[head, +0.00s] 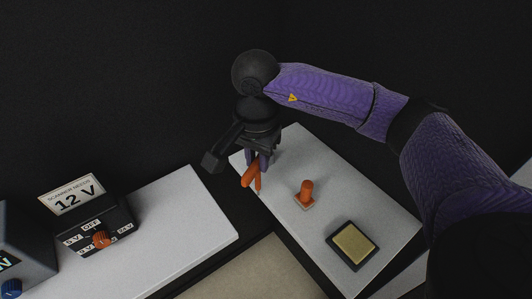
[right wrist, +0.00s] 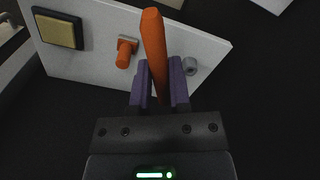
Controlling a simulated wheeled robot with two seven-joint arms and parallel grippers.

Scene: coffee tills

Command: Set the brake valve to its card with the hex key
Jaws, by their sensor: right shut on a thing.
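My right gripper (head: 257,160) is shut on an orange handle-like tool (head: 249,176), which I take to be the hex key. In the right wrist view the tool (right wrist: 154,40) stands between the purple fingers (right wrist: 160,85); any metal tip cannot be made out. The gripper is over the far left end of a pale counter (head: 335,190). A small grey round fitting (right wrist: 190,66) shows beside the fingers in the right wrist view; I cannot tell whether it is the brake valve. No card for a brake valve can be made out. My left gripper is not in view.
An orange knob on a square base (head: 306,193) and a yellow pad in a dark frame (head: 353,244) are on the counter. At left, a dark box with an orange dial (head: 101,239) has a "12 V" card (head: 73,195). The left counter's (head: 185,225) right part is clear.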

